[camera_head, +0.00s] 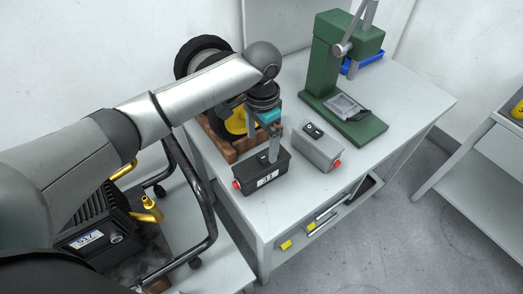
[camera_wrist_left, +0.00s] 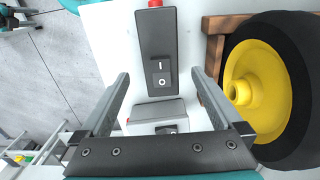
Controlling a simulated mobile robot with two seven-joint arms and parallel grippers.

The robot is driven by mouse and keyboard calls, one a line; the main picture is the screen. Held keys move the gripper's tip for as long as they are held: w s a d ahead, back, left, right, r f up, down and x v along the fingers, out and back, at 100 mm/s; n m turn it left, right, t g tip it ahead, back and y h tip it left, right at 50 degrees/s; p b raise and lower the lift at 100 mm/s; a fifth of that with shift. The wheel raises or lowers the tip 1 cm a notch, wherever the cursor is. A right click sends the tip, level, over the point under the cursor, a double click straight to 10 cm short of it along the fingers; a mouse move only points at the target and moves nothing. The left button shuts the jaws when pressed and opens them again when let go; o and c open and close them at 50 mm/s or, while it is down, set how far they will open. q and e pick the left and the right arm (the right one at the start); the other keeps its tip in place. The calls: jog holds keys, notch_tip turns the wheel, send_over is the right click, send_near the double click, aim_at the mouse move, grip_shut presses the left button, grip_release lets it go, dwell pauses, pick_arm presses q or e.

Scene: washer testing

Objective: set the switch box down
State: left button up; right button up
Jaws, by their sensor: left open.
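A dark switch box (camera_head: 262,175) with a white label and a red button stands on the table (camera_head: 325,190) near its front left edge. In the left wrist view the dark box (camera_wrist_left: 157,40) shows its rocker switch between the fingers. A grey switch box (camera_head: 317,148), also with a red button, stands to its right and apart from it. It also shows in the left wrist view (camera_wrist_left: 155,110), close to the palm. My left gripper (camera_head: 272,150) is open, pointing down over the dark box, its fingers at either side. My right gripper is out of view.
A green press (camera_head: 330,60) stands at the back of the table, with a blue bin (camera_head: 362,62) behind it. A black-tyred wheel with a yellow hub (camera_wrist_left: 250,85) rests in a wooden cradle (camera_head: 218,142) left of the boxes. The table's right part is clear.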

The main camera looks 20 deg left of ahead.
pick_arm(q)
notch_tip(320, 180, up, 5)
